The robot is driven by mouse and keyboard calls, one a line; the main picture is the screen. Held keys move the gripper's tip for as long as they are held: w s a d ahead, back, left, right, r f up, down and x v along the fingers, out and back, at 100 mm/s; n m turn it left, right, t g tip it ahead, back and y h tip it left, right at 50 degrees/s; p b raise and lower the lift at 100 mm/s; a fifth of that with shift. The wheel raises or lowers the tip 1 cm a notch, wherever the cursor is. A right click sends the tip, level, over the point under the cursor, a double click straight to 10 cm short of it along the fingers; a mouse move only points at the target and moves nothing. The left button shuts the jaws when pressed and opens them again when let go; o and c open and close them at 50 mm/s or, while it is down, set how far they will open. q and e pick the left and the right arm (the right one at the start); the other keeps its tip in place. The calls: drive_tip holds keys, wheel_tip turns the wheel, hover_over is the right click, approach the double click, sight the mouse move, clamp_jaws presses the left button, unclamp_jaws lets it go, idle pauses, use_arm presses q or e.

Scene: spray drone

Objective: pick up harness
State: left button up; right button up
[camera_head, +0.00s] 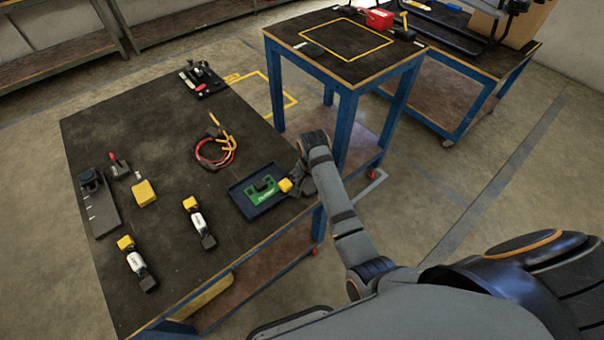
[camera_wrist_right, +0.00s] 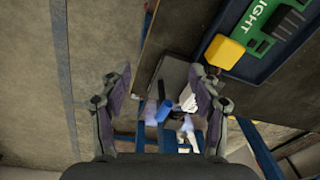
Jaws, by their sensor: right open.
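The harness (camera_head: 215,150), a loop of red and dark cable with yellow-orange ends, lies on the dark tabletop (camera_head: 150,115) near its middle. My right gripper (camera_head: 297,182) is at the table's right edge, beside the blue tray and to the lower right of the harness, apart from it. In the right wrist view my right gripper (camera_wrist_right: 161,85) has its two fingers wide apart with nothing held between them. The harness does not show in that view. My left gripper is not in view.
A dark blue tray (camera_head: 241,203) holds a green part (camera_head: 263,190) with a yellow block (camera_head: 285,185) at its corner. Yellow-and-white tools (camera_head: 197,220) and a yellow block (camera_head: 144,193) lie on the table. A second blue-framed table (camera_head: 300,65) stands behind.

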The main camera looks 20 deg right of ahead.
drive_tip(key=w+a+r+m+g, duration=0.1)
drive_tip(key=w+a+r+m, duration=0.3)
drive_tip(key=w+a+r, duration=0.25)
hover_over(287, 182)
drive_tip(key=f, duration=0.5)
drive_tip(key=shift+a, duration=0.25)
drive_tip(key=f, duration=0.5)
drive_tip(key=shift+d+f+b, duration=0.15)
drive_tip(key=shift+d+b, duration=0.15)
drive_tip(key=shift+b, duration=0.1)
clamp_jaws()
